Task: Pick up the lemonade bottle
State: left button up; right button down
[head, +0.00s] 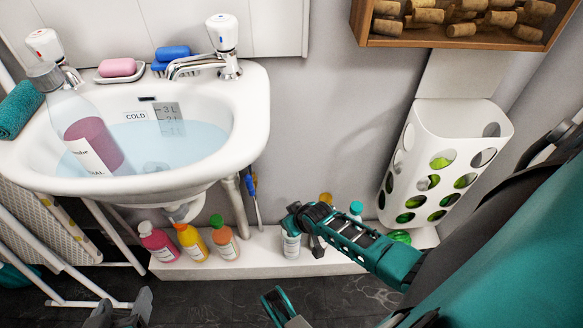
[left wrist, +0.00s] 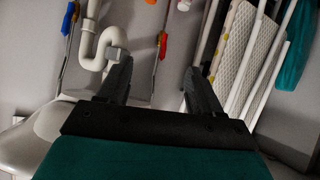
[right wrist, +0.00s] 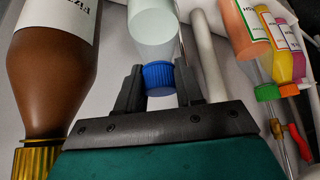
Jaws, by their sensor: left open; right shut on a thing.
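A pale bottle with a blue cap (right wrist: 158,77) is between the fingers of my right gripper (right wrist: 160,88) in the right wrist view, held at the cap. Its body also shows in the head view (head: 291,244), upright at the white ledge; no lemonade label can be read on it. In the head view my right gripper (head: 298,221) is shut around its top and hides the cap. I cannot tell whether the bottle touches the ledge. My left gripper (head: 121,308) is open and empty at the lower left, also seen in the left wrist view (left wrist: 158,68).
Pink (head: 157,242), yellow (head: 191,241) and orange (head: 225,240) bottles stand left on the ledge (head: 262,256). A brown gold-capped bottle (right wrist: 52,75) is close beside my right gripper. The sink (head: 250,120) overhangs; a white bag holder (head: 425,150) hangs right.

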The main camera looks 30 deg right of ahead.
pick_arm(q)
jog(key=shift+r, duration=0.15)
pick_arm(e)
jog(key=shift+w+r, duration=0.1)
jog(key=shift+r+p, duration=0.4)
jog(key=shift+r, duration=0.15)
notch_tip(320, 180, up, 9)
jog(key=p, duration=0.5)
jog(key=shift+r+p, duration=0.2)
jog(key=shift+p, duration=0.15)
pick_arm(q)
notch_tip(320, 180, up, 7)
jog(key=a+p, duration=0.1)
jog(key=p, duration=0.3)
jog(key=shift+s+a+r, duration=0.2)
jog(key=shift+s, duration=0.15)
pick_arm(e)
notch_tip(320, 180, up, 10)
jog(key=shift+f, duration=0.25)
pick_arm(q)
jog(key=shift+r, duration=0.1)
